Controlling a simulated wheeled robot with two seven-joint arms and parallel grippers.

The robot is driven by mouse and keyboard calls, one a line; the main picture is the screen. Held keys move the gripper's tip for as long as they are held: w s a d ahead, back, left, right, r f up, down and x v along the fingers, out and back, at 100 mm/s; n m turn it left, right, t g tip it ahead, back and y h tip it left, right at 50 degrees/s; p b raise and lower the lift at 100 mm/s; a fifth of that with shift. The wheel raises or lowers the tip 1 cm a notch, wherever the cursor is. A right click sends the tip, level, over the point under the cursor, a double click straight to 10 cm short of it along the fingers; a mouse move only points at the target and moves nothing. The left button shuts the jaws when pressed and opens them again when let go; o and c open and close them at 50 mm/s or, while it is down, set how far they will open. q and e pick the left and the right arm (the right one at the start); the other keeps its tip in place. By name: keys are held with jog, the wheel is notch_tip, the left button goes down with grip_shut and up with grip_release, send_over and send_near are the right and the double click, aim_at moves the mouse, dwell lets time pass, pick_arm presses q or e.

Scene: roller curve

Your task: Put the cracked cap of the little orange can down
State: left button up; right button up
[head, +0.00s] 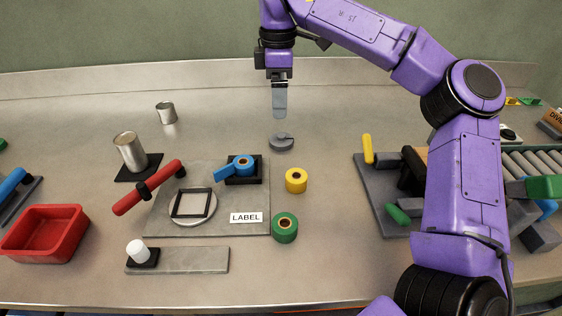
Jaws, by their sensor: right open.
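A dark grey round piece (281,143) lies on the table at the middle back. It has a raised part on top and could be the cap, but I cannot make out a crack. My right gripper (279,110) points down just above and behind it in the picture, open, with its fingers seen edge-on. Nothing shows between the fingers, and a small gap shows between their tips and the grey piece. I see no orange can. A small silver can (166,113) and a larger silver can (130,152) stand at the left. My left gripper is not in view.
A red bin (45,233) is at far left.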

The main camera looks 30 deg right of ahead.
aim_at(281, 135)
jog(key=f, duration=0.7)
jog(key=d+f+p, duration=0.1)
jog(key=f, duration=0.2)
jog(key=shift+f, duration=0.4)
jog(key=shift+a, duration=0.1)
jog(key=c, duration=1.2)
jog(key=shift+r, duration=0.1)
